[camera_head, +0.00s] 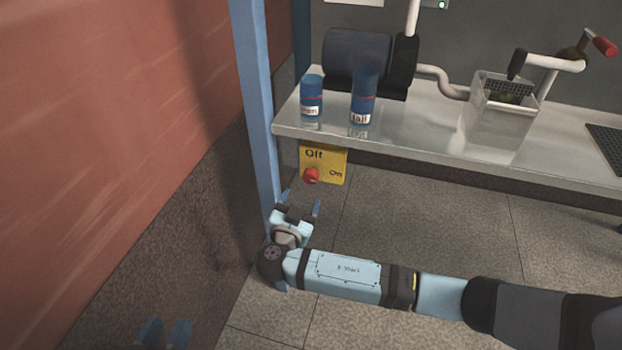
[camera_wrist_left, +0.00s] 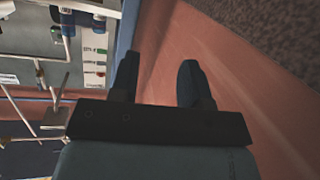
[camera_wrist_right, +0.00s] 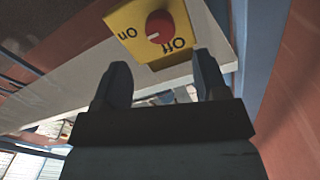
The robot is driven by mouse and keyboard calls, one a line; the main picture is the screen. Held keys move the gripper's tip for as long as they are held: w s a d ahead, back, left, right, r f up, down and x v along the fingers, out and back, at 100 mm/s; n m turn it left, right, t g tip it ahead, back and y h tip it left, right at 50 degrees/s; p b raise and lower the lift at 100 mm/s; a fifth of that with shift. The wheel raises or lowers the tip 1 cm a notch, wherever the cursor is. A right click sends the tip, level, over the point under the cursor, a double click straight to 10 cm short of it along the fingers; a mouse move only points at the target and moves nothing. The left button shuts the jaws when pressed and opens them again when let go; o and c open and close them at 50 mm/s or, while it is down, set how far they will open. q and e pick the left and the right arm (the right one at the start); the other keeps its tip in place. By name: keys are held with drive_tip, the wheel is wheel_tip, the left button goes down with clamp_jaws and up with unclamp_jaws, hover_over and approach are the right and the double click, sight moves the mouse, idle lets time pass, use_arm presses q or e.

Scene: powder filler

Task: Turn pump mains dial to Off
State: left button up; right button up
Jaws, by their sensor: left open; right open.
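The pump mains dial is a red knob (camera_head: 311,175) on a yellow plate (camera_head: 335,163) below the table's front edge, marked Off at upper left and On at right. In the right wrist view the knob (camera_wrist_right: 159,27) appears upside down, and its white mark points toward On. My right gripper (camera_head: 301,203) is open and empty, just below and in front of the dial, apart from it. The dial shows beyond the right wrist's fingertips (camera_wrist_right: 163,70). My left gripper (camera_head: 165,333) is open and empty at the lower left, far from the dial; its fingers also show in the left wrist view (camera_wrist_left: 158,68).
A blue post (camera_head: 256,100) stands close to the left of the dial, beside a red wall (camera_head: 110,120). The metal table (camera_head: 420,135) above carries two blue containers (camera_head: 312,97) (camera_head: 362,98), a dark drum (camera_head: 357,55) and a clear bin (camera_head: 490,115). Floor below is clear.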

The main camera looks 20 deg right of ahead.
sight(310, 180)
drive_tip(key=b+x, duration=0.1)
drive_tip(key=x, duration=0.7)
drive_tip(key=shift+d+f, duration=0.1)
use_arm(q)
drive_tip(key=shift+w+d+r+t+h, duration=0.2)
drive_tip(key=shift+d+r+t, duration=0.1)
drive_tip(key=shift+r, duration=0.3)
drive_tip(key=shift+w+d+r+t+h, duration=0.1)
drive_tip(key=shift+d+r+t+h, duration=0.15)
drive_tip(key=shift+r, duration=0.35)
use_arm(e)
drive_tip(key=shift+w+d, duration=0.3)
drive_tip(key=shift+w, duration=0.2)
drive_tip(key=c, duration=0.9)
use_arm(q)
drive_tip(key=shift+f, duration=0.15)
use_arm(e)
drive_tip(key=shift+c, duration=0.2)
